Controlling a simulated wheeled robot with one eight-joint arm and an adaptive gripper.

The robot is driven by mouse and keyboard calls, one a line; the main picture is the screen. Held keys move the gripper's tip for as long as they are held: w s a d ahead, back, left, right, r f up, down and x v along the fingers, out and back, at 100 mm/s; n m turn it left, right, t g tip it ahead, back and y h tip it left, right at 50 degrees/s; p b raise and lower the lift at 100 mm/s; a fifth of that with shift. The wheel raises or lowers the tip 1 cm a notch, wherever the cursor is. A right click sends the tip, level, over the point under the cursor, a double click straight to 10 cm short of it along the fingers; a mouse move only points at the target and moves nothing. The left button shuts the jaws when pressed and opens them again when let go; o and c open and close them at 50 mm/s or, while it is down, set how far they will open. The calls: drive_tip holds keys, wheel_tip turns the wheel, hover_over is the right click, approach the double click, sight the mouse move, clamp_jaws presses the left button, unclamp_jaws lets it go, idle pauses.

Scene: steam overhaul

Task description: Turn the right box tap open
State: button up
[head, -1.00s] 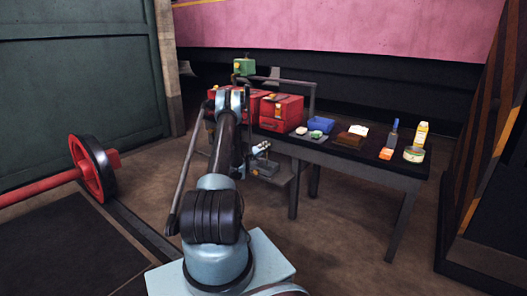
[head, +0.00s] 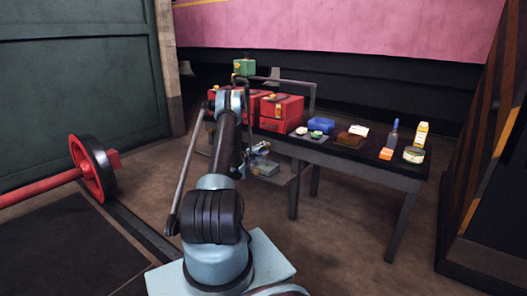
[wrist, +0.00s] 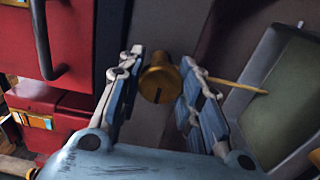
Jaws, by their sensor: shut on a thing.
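A round brass tap (wrist: 158,80) with a dark slot in its face shows in the middle of the wrist view. A thin yellow rod (wrist: 238,84) extends to the right from behind the right finger; I cannot tell whether it joins the tap. My gripper (wrist: 158,72) has one finger on each side of the tap and is shut on it. In the head view my arm hides most of the area behind it, and I cannot make out the gripper or tap clearly there.
Red boxes (wrist: 50,110) stand left of the gripper, one with a dark handle. A grey-framed panel (wrist: 275,85) is at right. In the head view, red boxes (head: 282,108), a blue box (head: 321,124) and bottles (head: 421,133) stand on the table (head: 375,168).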

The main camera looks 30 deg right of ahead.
drive_tip(key=shift+w+a, duration=0.1)
drive_tip(key=o, duration=1.1)
drive_tip(key=shift+f, duration=0.15)
drive_tip(key=v, duration=1.1)
drive_tip(key=shift+a, duration=0.4)
